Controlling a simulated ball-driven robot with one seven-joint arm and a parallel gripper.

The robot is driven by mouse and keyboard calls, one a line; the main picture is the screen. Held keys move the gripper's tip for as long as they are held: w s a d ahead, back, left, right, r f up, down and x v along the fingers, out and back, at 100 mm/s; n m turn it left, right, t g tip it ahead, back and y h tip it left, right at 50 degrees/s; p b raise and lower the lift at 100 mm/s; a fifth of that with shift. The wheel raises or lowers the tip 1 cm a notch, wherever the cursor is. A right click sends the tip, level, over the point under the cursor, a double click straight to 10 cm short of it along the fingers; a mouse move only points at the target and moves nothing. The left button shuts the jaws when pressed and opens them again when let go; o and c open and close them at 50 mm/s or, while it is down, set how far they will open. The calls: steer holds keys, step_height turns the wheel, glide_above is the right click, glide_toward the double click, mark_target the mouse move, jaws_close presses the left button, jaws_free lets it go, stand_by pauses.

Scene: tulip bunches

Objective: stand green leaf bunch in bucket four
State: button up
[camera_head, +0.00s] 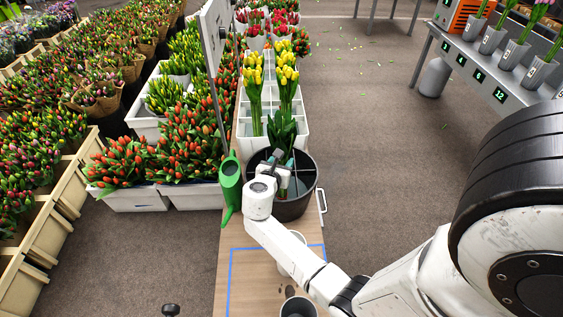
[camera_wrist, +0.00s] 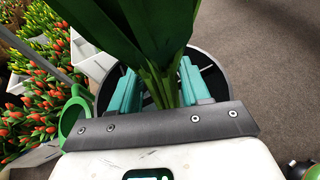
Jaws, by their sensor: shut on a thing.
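My gripper (camera_head: 276,166) is shut on the stems of a green leaf bunch (camera_head: 283,130), holding it upright over the large black tub (camera_head: 295,209). In the wrist view the broad dark leaves (camera_wrist: 135,25) rise between the teal fingers of my gripper (camera_wrist: 160,88), and the tub's rim (camera_wrist: 220,72) shows behind. Whether the stem ends are inside the tub is hidden. Grey buckets (camera_head: 537,74) with pink tulips stand on the shelf at right, above green number displays (camera_head: 479,76).
A green watering can (camera_head: 231,187) stands left of the tub. A white divided crate (camera_head: 245,128) with yellow tulips is behind it. Open floor (camera_head: 380,150) lies right.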

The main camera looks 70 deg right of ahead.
steer(key=shift+f+b, duration=0.35)
steer(key=shift+f, duration=0.25)
steer(key=o, duration=1.7)
steer(key=shift+a+r, duration=0.1)
steer(key=p+v, duration=0.1)
steer(key=v, duration=0.9)
steer(key=shift+a+r, duration=0.1)
steer(key=shift+a, duration=0.2)
